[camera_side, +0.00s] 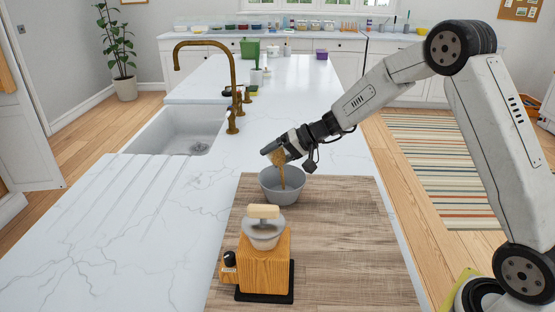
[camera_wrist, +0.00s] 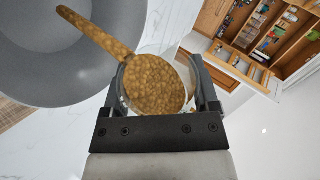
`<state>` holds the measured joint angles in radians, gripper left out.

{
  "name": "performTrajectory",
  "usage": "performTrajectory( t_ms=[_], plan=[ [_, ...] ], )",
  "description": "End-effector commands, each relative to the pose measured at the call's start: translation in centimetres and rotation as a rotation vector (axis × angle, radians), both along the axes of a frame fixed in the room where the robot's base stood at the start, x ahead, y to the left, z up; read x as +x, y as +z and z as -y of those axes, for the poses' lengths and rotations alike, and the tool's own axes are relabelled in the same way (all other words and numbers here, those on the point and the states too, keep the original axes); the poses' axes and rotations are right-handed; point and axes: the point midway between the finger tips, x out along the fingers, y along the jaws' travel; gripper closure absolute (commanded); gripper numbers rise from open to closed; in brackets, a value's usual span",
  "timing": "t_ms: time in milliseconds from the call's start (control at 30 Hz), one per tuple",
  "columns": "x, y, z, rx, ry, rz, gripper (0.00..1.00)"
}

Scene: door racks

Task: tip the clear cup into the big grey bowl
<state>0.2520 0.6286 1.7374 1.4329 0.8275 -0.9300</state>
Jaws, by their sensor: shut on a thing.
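My gripper (camera_side: 287,148) is shut on the clear cup, just above the big grey bowl (camera_side: 284,194). The clear cup (camera_wrist: 125,84) is tilted between the two fingers in the wrist view, with a grainy tan-brown filling (camera_wrist: 156,84) inside. A stream of the same stuff (camera_wrist: 92,34) runs from the cup toward the bowl. In the side view the stream (camera_side: 281,168) falls into the bowl, and the cup is mostly hidden by my gripper. The bowl (camera_wrist: 42,82) shows at the upper left of the wrist view and stands upright on the wooden board.
The bowl stands on a wooden board (camera_side: 335,235). In front of it is a wooden block device (camera_side: 264,262) with a small grey bowl and light handle on top. A sink (camera_side: 180,130) and brass tap (camera_side: 233,85) lie to the left. The board's right side is clear.

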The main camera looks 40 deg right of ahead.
Motion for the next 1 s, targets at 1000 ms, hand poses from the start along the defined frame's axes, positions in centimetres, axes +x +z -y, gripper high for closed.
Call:
performTrajectory(
  t_ms=[1000],
  plan=[
    [-1.1,0.3,-0.3,-0.112,0.0,0.423,0.97]
  ],
)
